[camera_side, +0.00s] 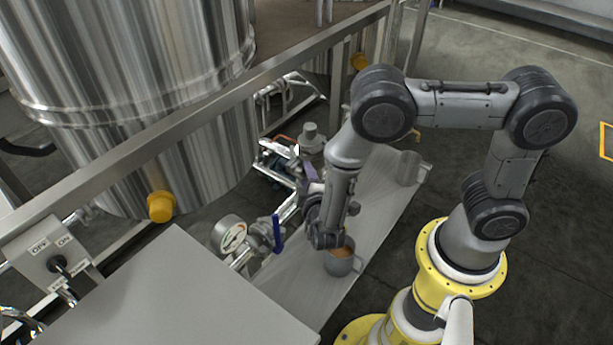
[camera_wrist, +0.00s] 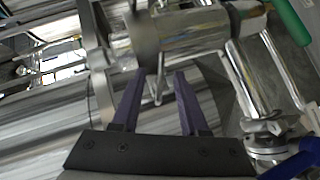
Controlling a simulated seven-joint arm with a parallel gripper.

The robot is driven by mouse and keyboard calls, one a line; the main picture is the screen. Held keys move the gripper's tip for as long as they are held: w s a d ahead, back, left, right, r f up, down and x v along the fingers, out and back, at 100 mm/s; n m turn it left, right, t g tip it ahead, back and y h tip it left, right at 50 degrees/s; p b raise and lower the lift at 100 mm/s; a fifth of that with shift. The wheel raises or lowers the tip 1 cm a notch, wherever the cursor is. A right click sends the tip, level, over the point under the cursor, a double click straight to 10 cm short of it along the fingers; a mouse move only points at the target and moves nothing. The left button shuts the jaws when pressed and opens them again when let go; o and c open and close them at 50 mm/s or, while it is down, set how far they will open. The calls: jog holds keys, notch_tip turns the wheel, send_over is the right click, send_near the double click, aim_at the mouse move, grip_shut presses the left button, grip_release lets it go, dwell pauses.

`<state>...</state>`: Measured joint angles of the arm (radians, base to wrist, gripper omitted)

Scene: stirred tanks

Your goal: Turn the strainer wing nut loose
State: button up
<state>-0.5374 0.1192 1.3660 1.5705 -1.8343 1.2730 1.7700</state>
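In the wrist view, the strainer (camera_wrist: 190,32) appears to be the shiny horizontal metal body with a clamp ring near its left end. A thin, bent metal part (camera_wrist: 157,88), possibly the wing nut, hangs below it between my fingertips. My gripper (camera_wrist: 155,78) is open, its two purple fingers on either side of that part. I cannot tell whether either finger touches it. In the side view, my gripper (camera_side: 309,172) is beside the pipework, and my wrist hides most of the strainer and nut.
A blue-handled valve (camera_side: 277,232) and a pressure gauge (camera_side: 228,234) sit to the left of my wrist. A metal cup with orange contents (camera_side: 342,262) stands on the bench below it. Another metal cup (camera_side: 412,168) is farther back. A green handle (camera_wrist: 288,18) shows upper right in the wrist view.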

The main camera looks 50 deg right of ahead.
grip_shut()
jog(key=shift+f+n+t+h, duration=0.2)
jog(key=shift+n+t+h, duration=0.2)
jog(key=shift+n+h, duration=0.2)
jog(key=shift+n+t+h, duration=0.6)
jog(key=shift+n+h, duration=0.2)
jog(key=shift+o, duration=0.9)
grip_release()
jog(key=shift+a, duration=0.1)
